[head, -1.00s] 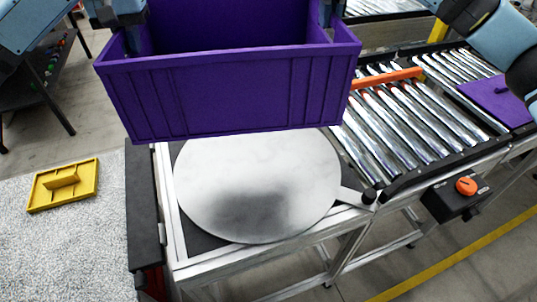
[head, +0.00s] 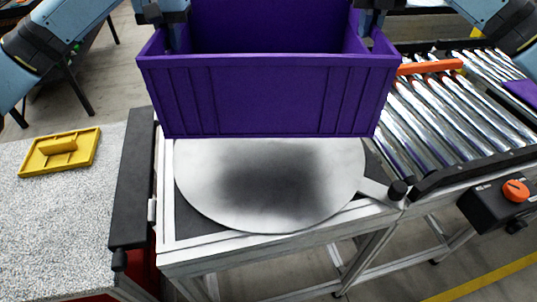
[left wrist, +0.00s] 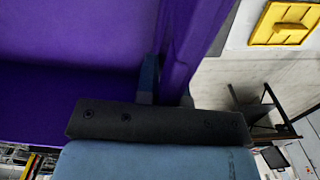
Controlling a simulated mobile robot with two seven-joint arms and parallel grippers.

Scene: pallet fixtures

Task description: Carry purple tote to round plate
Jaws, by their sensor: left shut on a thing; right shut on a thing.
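The purple tote (head: 270,97) hangs upright above the back part of the round plate (head: 270,185), and its dark shadow falls on the plate. My left gripper (head: 172,42) is shut on the tote's left end wall. The left wrist view also shows my left gripper (left wrist: 165,90) with a finger on each side of the purple wall. My right gripper (head: 367,35) is shut on the tote's right end wall. The tote's underside and the back of the plate are hidden.
A roller conveyor (head: 450,110) with an orange bar (head: 430,67) lies to the right. A control box with an orange knob (head: 516,190) is at the front right. A yellow fixture (head: 60,152) lies on the speckled surface (head: 60,220) at left. The plate's top is bare.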

